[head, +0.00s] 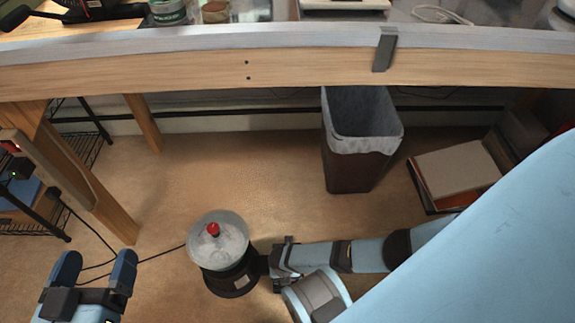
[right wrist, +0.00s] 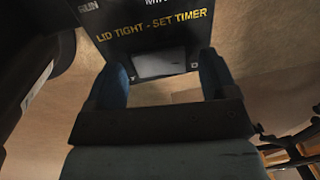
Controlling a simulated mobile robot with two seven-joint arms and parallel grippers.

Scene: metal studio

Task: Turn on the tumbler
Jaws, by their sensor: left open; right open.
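The tumbler (head: 231,272) stands on the floor in the head view. It has a black base and a pale, clear-looking top with a red knob (head: 213,229). My right arm reaches it from the right, and the fingers are hard to make out there. In the right wrist view my right gripper (right wrist: 160,76) is open, its blue fingertips close to the tumbler's dark panel (right wrist: 130,45). The panel reads "LID TIGHT - SET TIMER" in yellow. A grey rectangle (right wrist: 158,62) on it shows between the fingertips; I cannot tell whether it is a switch. My left gripper (head: 95,270) is open and empty, left of the tumbler.
A workbench (head: 300,68) spans the top of the head view. A lined trash bin (head: 352,170) stands under it, with a box of papers (head: 455,172) to its right. A black cable (head: 150,257) runs left from the tumbler. Open floor lies between tumbler and bin.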

